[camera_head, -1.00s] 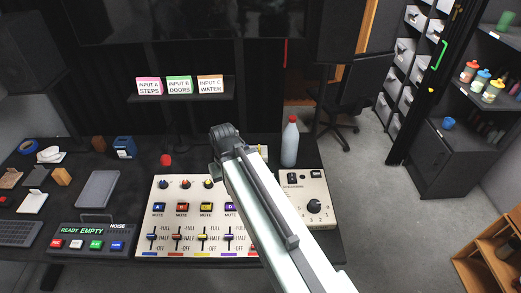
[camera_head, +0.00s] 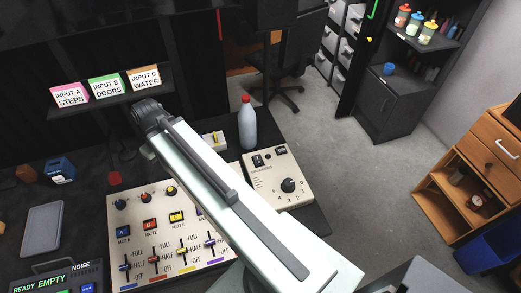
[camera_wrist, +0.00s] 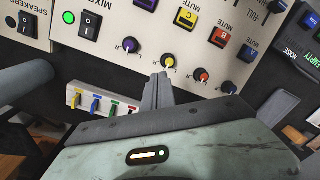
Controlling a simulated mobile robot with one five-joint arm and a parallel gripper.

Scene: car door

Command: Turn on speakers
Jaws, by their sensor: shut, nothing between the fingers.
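The cream speakers panel (camera_head: 281,181) stands on the desk right of my arm, with a black rocker switch (camera_head: 258,160) and a large black dial (camera_head: 288,185). In the wrist view its label and rocker switch (camera_wrist: 27,23) show at the top left. The mixer panel (camera_head: 135,232) is left of it, partly hidden by my arm; its own switch (camera_wrist: 88,26) has a lit green light beside it in the wrist view. My gripper (camera_wrist: 158,78) is shut and empty, pointing toward the mixer's lower knob row. In the head view my arm hides the gripper.
A white bottle with a red cap (camera_head: 247,124) stands behind the speakers panel. A small cream box with coloured switches (camera_wrist: 100,101) lies near my gripper. Input cards (camera_head: 106,87) stand on a shelf at the left. Wooden shelving (camera_head: 470,185) is at the right; open floor lies between.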

